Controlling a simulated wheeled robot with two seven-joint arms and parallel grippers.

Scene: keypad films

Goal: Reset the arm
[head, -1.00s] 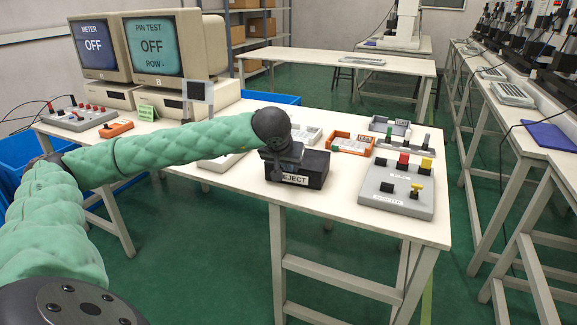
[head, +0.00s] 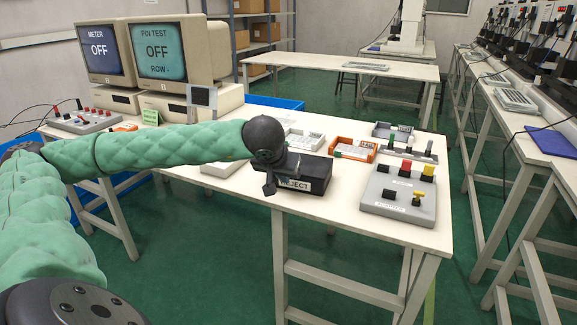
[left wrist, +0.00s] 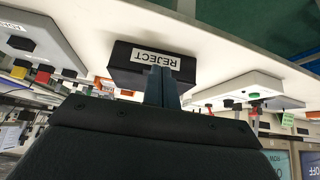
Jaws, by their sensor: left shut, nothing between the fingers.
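My left arm reaches in from the left, and my left gripper (head: 270,186) hangs at the front edge of the table, just in front of the black REJECT box (head: 306,172). The gripper is shut and empty. In the left wrist view its closed fingers (left wrist: 160,88) overlap the lower part of the REJECT box (left wrist: 126,62); whether they touch it I cannot tell. My right gripper is not in view.
The white worktable (head: 330,212) holds a grey button box (head: 399,190), an orange tray (head: 354,148), a grey tray (head: 393,131) and two monitors reading OFF, METER (head: 104,50) and PIN TEST (head: 158,50). Green floor lies open in front of the table.

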